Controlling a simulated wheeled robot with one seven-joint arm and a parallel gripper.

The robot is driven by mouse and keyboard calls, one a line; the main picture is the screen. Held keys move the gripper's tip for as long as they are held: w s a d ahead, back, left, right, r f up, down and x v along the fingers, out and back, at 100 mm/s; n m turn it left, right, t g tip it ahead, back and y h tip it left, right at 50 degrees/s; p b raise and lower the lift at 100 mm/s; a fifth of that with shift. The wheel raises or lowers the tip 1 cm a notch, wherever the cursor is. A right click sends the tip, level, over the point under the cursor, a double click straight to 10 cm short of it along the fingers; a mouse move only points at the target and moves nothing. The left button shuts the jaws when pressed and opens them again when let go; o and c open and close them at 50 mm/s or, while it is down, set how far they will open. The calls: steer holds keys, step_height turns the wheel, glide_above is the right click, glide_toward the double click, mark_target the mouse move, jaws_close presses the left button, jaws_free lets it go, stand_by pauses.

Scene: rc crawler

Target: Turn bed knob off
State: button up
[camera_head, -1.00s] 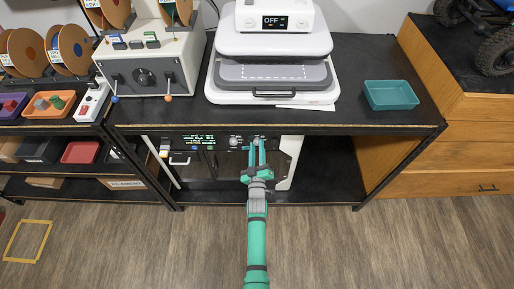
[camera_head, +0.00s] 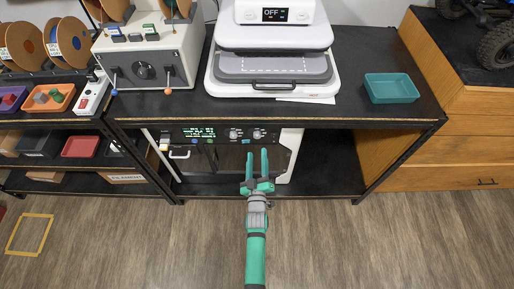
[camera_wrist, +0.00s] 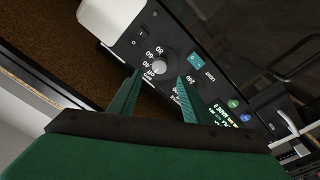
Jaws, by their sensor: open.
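The printer's dark control panel (camera_head: 215,135) sits under the bench, with two pale knobs on its right part. The right-hand knob (camera_head: 257,134) also shows in the wrist view as a round grey-white knob (camera_wrist: 159,67) with 40, 60, 80 and what looks like OFF printed around it; I take it as the bed knob. My gripper (camera_head: 257,152) is open and empty in front of the panel, just below that knob. In the wrist view the fingertips (camera_wrist: 159,76) stand on either side of the knob's lower edge, apparently apart from it. The knob's pointer is too small to read.
A teal switch marked LIGHT (camera_wrist: 196,61) is close to the right finger. The bench top (camera_head: 362,110) overhangs the panel. Its right leg (camera_head: 395,165) stands well to the right.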

steer(key=shift+s+f, duration=0.1)
steer(key=shift+s, duration=1.5)
steer(key=s+r+m+g, duration=0.1)
steer(key=s+m, duration=0.1)
steer(key=s, duration=0.9)
steer(key=s+r+m+g, duration=0.1)
steer(key=s+r+m, duration=0.1)
steer(key=s, duration=1)
steer(key=s+r+m+g, duration=0.1)
steer(key=s+r+m, duration=0.2)
steer(key=s+r, duration=0.9)
steer(key=shift+s+r+g, duration=0.3)
steer(key=shift+s, duration=0.9)
